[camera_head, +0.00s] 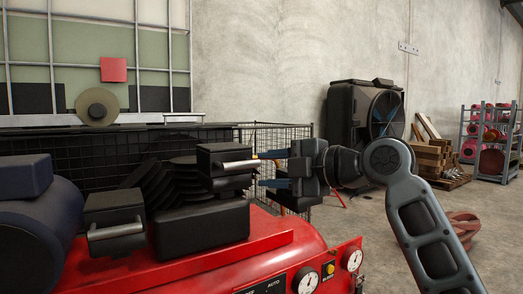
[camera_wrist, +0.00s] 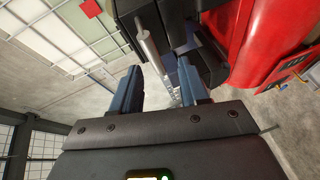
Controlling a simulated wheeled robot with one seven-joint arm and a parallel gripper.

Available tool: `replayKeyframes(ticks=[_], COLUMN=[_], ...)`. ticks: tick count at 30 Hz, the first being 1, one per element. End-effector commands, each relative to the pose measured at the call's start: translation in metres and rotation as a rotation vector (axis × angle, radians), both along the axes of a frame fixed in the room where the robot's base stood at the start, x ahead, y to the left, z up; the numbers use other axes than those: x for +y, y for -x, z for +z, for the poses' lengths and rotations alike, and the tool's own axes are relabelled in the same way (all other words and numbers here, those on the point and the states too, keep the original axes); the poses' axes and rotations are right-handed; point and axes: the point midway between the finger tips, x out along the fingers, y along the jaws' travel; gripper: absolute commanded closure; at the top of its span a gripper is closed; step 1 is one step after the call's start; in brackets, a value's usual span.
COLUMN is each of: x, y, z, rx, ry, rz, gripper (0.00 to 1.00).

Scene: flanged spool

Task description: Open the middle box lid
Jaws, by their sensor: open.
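A black box-like part with a silver bar handle (camera_head: 238,165) sits on top of the red machine in the head view. Its black upper part (camera_head: 222,152) looks closed down. I cannot tell for certain that this is the middle box lid. My gripper (camera_head: 262,169) is open and empty, just right of the handle's right end, with its blue fingers pointing left. In the wrist view the silver handle (camera_wrist: 148,42) appears between the two fingers of my gripper (camera_wrist: 158,68). I cannot tell whether a finger touches it.
A second black part with a silver handle (camera_head: 116,230) is at the left. The red machine (camera_head: 210,270) with gauges lies below. A black wire mesh crate (camera_head: 75,150) stands behind. A large black fan (camera_head: 365,115) stands farther back. Floor at the right is mostly open.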

Motion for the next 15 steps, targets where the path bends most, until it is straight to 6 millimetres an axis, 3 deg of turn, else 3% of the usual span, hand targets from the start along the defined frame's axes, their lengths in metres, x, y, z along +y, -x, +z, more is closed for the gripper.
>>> replayKeyframes(ticks=[1,4,15], x=[0.003,0.007,0.046], y=[0.001,0.002,-0.022], z=[0.009,0.013,0.006], rx=[-0.035,-0.075,-0.083], ry=[0.033,0.075,0.081], rz=[0.013,0.031,0.035], gripper=[0.56,0.56,0.56])
